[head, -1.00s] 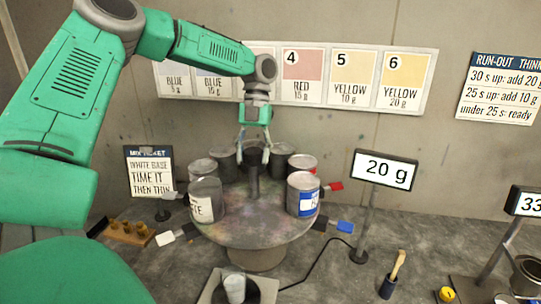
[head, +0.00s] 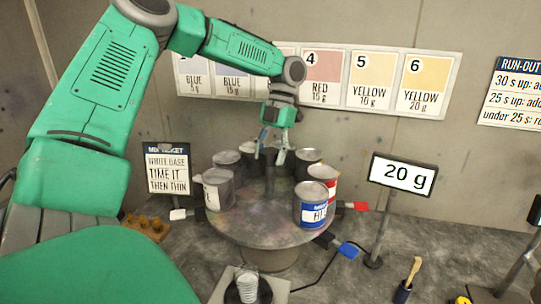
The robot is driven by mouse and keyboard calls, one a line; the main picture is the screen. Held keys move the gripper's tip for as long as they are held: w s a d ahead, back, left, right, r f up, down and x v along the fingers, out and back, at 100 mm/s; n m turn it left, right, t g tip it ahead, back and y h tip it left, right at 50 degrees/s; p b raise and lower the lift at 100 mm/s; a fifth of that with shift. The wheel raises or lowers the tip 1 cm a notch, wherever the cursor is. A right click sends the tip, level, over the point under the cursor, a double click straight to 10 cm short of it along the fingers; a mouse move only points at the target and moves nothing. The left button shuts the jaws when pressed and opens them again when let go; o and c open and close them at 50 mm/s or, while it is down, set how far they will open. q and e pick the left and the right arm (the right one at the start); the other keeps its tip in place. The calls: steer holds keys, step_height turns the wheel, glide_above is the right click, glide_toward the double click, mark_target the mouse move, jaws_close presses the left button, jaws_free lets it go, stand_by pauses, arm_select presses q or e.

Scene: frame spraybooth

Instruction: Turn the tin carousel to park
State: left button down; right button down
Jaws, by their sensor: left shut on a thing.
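The tin carousel (head: 250,232) is a round, paint-stained grey table on a pedestal, with a central post (head: 270,183). Several tins stand around its rim. A tin with a blue and white label (head: 312,207) is at front right, with a red-labelled tin (head: 328,184) behind it. A grey tin (head: 217,190) is at front left. Darker tins are at the back. My left gripper (head: 271,156) points down above the post, its fingers either side of what seems the post's dark knob. The fingers partly hide the contact. My right gripper is not in view.
White (head: 180,214), red (head: 361,206) and blue (head: 348,249) tabs stick out around the carousel. A "20 g" display (head: 403,175) stands at right, a ticket board (head: 168,170) at left.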

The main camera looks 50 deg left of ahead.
arm_select(q)
steer(key=c, duration=0.9)
jaws_free()
steer(key=shift+w+a+r, duration=0.1)
steer(key=shift+w+r, duration=0.1)
steer(key=shift+w, duration=0.1)
steer(key=shift+w+a+f, duration=0.1)
steer(key=shift+a+f, duration=0.05)
steer(key=shift+f, duration=0.1)
steer(key=shift+a+r, duration=0.1)
steer(key=shift+r, duration=0.4)
steer(key=shift+w+v, duration=0.1)
steer(key=shift+v, duration=2.65)
steer(key=shift+w+v, duration=0.15)
steer(key=shift+v, duration=2.6)
steer(key=shift+f, duration=0.15)
